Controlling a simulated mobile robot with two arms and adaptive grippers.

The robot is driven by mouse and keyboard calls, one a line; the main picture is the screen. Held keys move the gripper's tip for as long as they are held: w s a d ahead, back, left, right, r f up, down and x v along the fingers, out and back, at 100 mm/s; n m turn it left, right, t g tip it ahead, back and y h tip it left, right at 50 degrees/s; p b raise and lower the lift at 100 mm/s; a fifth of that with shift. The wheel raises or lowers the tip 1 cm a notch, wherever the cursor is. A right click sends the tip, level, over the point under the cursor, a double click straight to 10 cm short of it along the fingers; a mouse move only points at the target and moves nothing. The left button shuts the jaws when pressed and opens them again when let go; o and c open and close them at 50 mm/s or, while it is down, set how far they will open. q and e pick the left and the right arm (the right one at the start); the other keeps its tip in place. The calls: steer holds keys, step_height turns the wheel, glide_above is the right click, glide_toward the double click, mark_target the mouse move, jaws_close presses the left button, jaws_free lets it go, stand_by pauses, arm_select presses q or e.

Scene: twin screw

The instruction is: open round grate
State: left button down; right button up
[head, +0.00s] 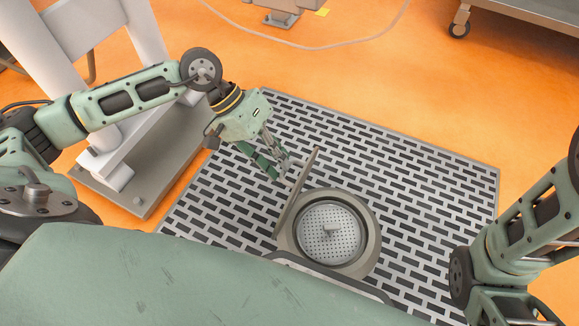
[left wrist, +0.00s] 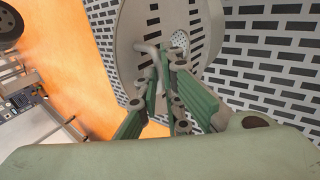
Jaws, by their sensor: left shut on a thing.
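The round grate (head: 297,196) stands raised and steeply tilted at the left edge of the round drain frame (head: 370,250). It shows almost edge-on in the head view. In the left wrist view the grate (left wrist: 126,30) is a grey disc with dark slots and a bent bar handle (left wrist: 146,49). My left gripper (head: 284,168) is shut on this handle, on the grate's left side, and its fingers (left wrist: 166,85) partly hide the handle. The drain opening is uncovered and shows a round perforated insert (head: 318,247) with a small knob. My right gripper is outside the frame.
A grey slotted floor grating (head: 420,195) surrounds the drain. A white frame on a grey base (head: 150,195) stands close to my left arm. A wheeled table (head: 525,15) is at the far right. Orange floor (head: 360,70) beyond the grating is mostly clear, with a pale cable.

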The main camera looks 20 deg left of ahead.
arm_select(q)
steer(key=shift+s+a+f+b, duration=0.15)
steer(key=shift+a+f+b, duration=0.2)
steer(key=shift+a+f, duration=0.9)
steer(key=shift+d, duration=0.1)
steer(key=c, duration=2)
jaws_free()
steer(key=shift+d, duration=0.1)
steer(key=shift+h, duration=0.3)
steer(key=v, duration=1.2)
steer(key=shift+w+d+r, duration=0.25)
steer(key=shift+r, duration=0.25)
